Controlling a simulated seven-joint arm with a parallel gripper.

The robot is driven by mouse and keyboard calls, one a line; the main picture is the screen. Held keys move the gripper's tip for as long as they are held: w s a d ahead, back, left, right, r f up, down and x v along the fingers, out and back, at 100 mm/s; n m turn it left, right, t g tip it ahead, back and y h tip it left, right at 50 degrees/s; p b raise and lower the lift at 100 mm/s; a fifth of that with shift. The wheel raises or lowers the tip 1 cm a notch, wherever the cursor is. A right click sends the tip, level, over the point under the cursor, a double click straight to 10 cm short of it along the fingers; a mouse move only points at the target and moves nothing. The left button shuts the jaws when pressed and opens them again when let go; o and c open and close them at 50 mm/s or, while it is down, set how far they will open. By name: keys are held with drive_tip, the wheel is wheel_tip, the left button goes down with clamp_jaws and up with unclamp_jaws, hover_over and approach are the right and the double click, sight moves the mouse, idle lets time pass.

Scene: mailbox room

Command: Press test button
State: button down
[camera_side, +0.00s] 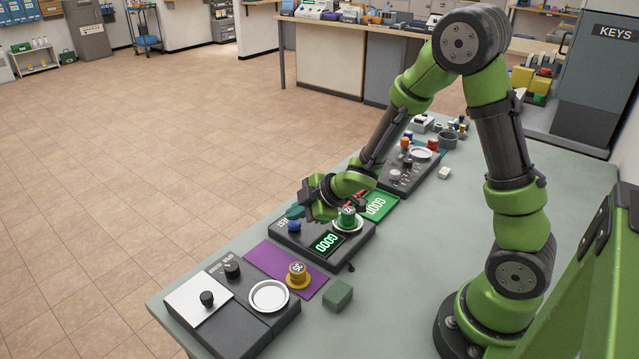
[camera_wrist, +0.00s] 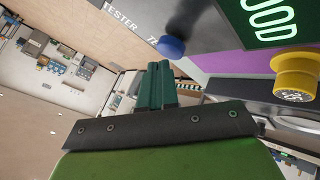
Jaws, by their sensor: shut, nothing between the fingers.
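The middle black tester (camera_side: 349,251) has a blue knob-like button (camera_side: 294,227) on its left part and a lit green display (camera_side: 327,243) that seems to read GOOD. A green numbered cylinder (camera_side: 347,219) stands on its white round pad. My gripper (camera_side: 295,212) is shut and empty, its teal fingertips just above and behind the blue button in the side view. In the wrist view the shut fingertips (camera_wrist: 161,65) are close to the blue button (camera_wrist: 172,47), beside printed letters reading TESTER. Contact cannot be told. The display also shows there (camera_wrist: 268,20).
A purple mat (camera_side: 262,262) holds a yellow numbered cylinder (camera_side: 298,275). A second device (camera_side: 245,333) with an empty round pad stands at the front. A green mat (camera_side: 384,200) and another device (camera_side: 410,177) lie beyond the tester. A green block (camera_side: 338,295) sits on the table.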

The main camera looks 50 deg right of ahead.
sight(300, 224)
drive_tip(key=shift+r, duration=0.35)
drive_tip(key=shift+r, duration=2.55)
drive_tip(key=shift+s+d+f, duration=0.1)
drive_tip(key=shift+d+f, duration=0.05)
drive_tip(key=shift+d, duration=0.1)
drive_tip(key=s+d+r+m+g+h, duration=0.3)
drive_tip(key=s+d+r+m+h, duration=0.15)
drive_tip(key=s+m, duration=0.55)
drive_tip(key=s+a+r+m+t+y, duration=0.1)
drive_tip(key=s+a+r+m+y, duration=0.3)
drive_tip(key=s+a+r, duration=0.5)
drive_tip(key=shift+s+m, duration=0.4)
drive_tip(key=shift+m, duration=0.3)
